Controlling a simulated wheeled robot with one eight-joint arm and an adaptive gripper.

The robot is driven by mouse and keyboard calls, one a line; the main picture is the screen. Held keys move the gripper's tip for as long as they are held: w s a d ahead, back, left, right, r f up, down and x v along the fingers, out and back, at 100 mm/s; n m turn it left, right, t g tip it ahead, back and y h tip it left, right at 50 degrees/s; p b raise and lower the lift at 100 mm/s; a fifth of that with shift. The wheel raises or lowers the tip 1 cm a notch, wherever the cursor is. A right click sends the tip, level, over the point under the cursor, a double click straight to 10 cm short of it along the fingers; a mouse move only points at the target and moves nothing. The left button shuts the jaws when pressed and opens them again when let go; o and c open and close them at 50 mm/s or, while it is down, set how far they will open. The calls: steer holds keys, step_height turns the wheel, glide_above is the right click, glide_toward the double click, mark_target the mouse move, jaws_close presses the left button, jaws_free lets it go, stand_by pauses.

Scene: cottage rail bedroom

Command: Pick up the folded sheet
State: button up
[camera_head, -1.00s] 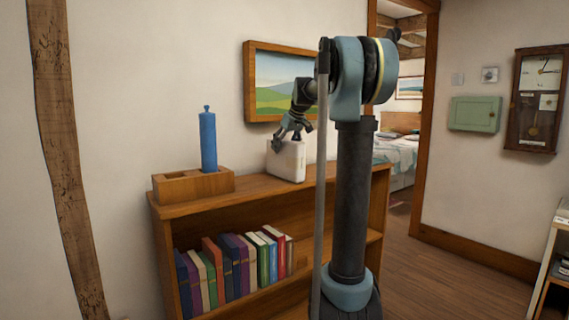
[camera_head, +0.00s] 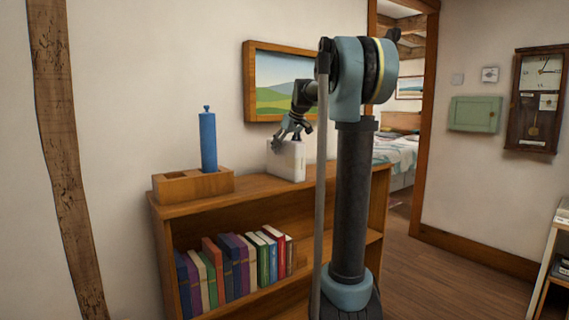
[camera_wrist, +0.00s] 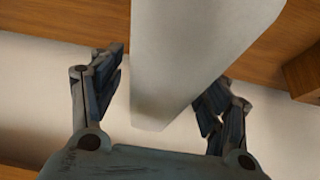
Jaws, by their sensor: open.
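The folded sheet (camera_head: 288,164) is a white, block-like bundle standing on top of the wooden bookcase, below the landscape picture. In the wrist view the sheet (camera_wrist: 180,75) is a long pale block running between my fingers. My gripper (camera_head: 287,140) is at the top of the sheet, pointing down. In the wrist view my gripper (camera_wrist: 168,88) is open, with one finger on each side of the sheet. A small gap shows at the left finger; the right finger is partly hidden behind the sheet, so I cannot tell if it touches.
The wooden bookcase (camera_head: 250,200) holds several books (camera_head: 232,265) on a lower shelf. A wooden box (camera_head: 178,186) with a blue cylinder (camera_head: 208,140) stands on top at the left. A framed picture (camera_head: 275,82) hangs on the wall close behind. A doorway opens at the right.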

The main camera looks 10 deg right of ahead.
jaws_close()
steer(key=shift+r, duration=0.1)
